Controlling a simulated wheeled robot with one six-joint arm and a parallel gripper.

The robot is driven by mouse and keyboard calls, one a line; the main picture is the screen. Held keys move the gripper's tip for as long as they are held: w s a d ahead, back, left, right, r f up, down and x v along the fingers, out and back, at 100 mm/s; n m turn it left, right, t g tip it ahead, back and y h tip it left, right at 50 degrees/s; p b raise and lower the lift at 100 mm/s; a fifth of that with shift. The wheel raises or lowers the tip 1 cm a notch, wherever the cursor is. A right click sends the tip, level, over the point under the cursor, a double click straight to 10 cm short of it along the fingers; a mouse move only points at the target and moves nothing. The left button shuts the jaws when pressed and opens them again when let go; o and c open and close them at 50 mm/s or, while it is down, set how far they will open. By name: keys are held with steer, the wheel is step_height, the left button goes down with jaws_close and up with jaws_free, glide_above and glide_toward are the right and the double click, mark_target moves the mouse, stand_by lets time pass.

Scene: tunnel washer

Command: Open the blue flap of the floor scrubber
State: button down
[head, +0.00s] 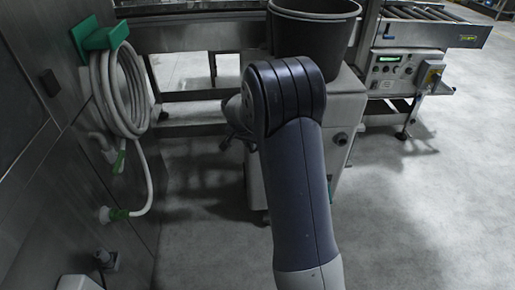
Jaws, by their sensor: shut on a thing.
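A pale boxy machine (345,128) stands in the middle, behind my arm; it may be the floor scrubber. A dark grey tub (312,35) sits on top of it. No blue flap can be made out; my raised arm covers much of the machine's front. My gripper (227,141) shows only as a small dark shape left of my arm's bend, close to the machine's left side. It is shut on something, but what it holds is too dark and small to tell.
A coiled pale hose (118,85) hangs from a green holder (100,35) on the steel wall at left. A roller conveyor (425,14) with a control box (392,67) stands back right. The floor (430,215) at right is clear.

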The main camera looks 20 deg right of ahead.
steer(key=w+a+m+g+h, duration=0.1)
steer(key=w+a+m+g, duration=0.1)
steer(key=w+a+m, duration=0.3)
steer(key=shift+w+a+r+m+h+b, duration=0.2)
steer(key=shift+w+m+h+b, duration=0.3)
steer(key=shift+m, duration=0.9)
steer(key=shift+w, duration=0.15)
steer(key=c, duration=1.6)
jaws_free()
steer(key=shift+d+f, duration=0.1)
steer(key=shift+d, duration=0.05)
steer(key=shift+o, duration=0.5)
steer(key=shift+a, duration=0.2)
